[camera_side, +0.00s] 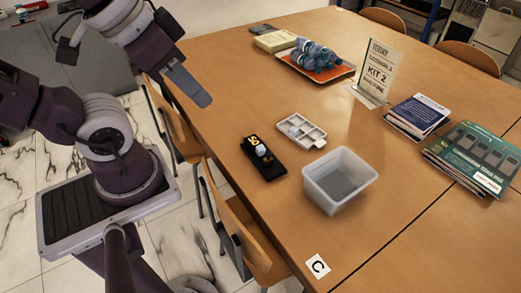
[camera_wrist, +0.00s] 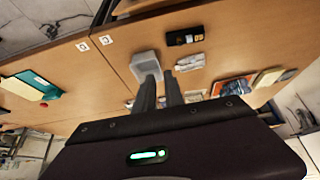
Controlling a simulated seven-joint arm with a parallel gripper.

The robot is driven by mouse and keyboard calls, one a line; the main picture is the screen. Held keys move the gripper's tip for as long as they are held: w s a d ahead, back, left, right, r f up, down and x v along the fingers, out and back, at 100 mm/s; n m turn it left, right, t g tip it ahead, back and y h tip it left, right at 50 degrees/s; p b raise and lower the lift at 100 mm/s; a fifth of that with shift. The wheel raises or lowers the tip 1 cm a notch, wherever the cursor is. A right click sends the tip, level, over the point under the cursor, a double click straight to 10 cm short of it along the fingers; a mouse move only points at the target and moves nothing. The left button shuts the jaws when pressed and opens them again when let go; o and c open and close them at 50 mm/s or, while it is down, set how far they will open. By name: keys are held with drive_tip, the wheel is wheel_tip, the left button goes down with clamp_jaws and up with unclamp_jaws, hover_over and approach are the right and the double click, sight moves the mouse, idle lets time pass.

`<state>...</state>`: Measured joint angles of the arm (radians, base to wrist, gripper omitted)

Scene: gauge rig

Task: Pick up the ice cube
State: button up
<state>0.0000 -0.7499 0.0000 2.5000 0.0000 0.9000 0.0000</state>
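The ice cube is too small to make out for certain. A pale lump (camera_side: 293,131) sits in the left part of a white compartment tray (camera_side: 313,140). A small pale rounded piece (camera_side: 261,151) sits on a black device with yellow markings (camera_side: 270,170). The tray also shows in the wrist view (camera_wrist: 190,62), as does the black device (camera_wrist: 185,37). My gripper (camera_wrist: 159,75) is empty, its two fingers apart.
An open translucent bin (camera_side: 340,180) stands right of the black device. Behind are a sign (camera_side: 378,72), an orange tray with a blue bumpy object (camera_side: 318,58), and books (camera_side: 418,114). Chairs (camera_side: 245,235) line the left edge. The table's left middle is clear.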

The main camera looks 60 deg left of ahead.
drive_tip(key=o, duration=0.7)
drive_tip(key=w+a+f+m+g+y, duration=0.2)
drive_tip(key=w+f+m+g+y, duration=0.25)
drive_tip(key=w, duration=0.55)
drive_tip(key=m+y, duration=0.8)
drive_tip(key=m, duration=0.3)
hover_over(262, 157)
drive_tip(key=d, duration=0.7)
drive_tip(key=f, duration=2.9)
drive_tip(key=shift+s, duration=0.3)
drive_tip(key=x, duration=0.7)
drive_tip(key=shift+w+a+r, duration=0.1)
drive_tip(key=shift+a+r, duration=0.15)
drive_tip(key=shift+r, duration=0.05)
drive_tip(key=shift+a+f, duration=0.2)
